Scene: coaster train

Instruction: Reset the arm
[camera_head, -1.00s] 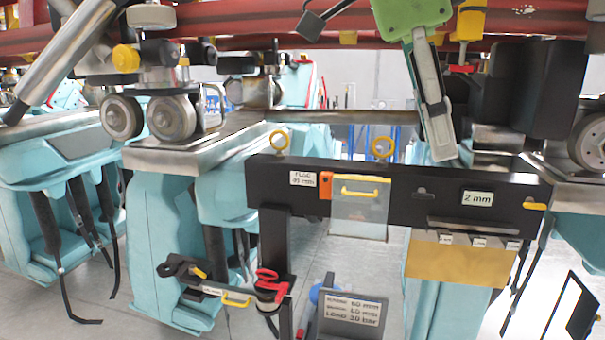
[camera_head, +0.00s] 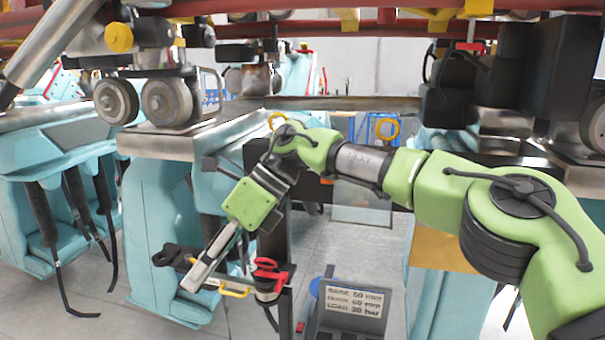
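My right arm (camera_head: 440,190), light green with black joints, comes in from the right and reaches across the black panel to the left. Its gripper (camera_head: 200,275) points down and to the left, with long grey fingers seen from the side. The fingers overlap in this view, so I cannot tell whether they are open or shut. The fingertips appear in front of or beside the black bracket with the yellow handle; contact is unclear. My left gripper is not in view.
A black bracket (camera_head: 175,257) and red-handled tool (camera_head: 270,273) are low in the middle. A labelled grey sign (camera_head: 350,308) stands to their right. Wheels (camera_head: 167,101) rest on a metal rail at left, above turquoise supports (camera_head: 160,230). Grey floor (camera_head: 345,245) shows between supports.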

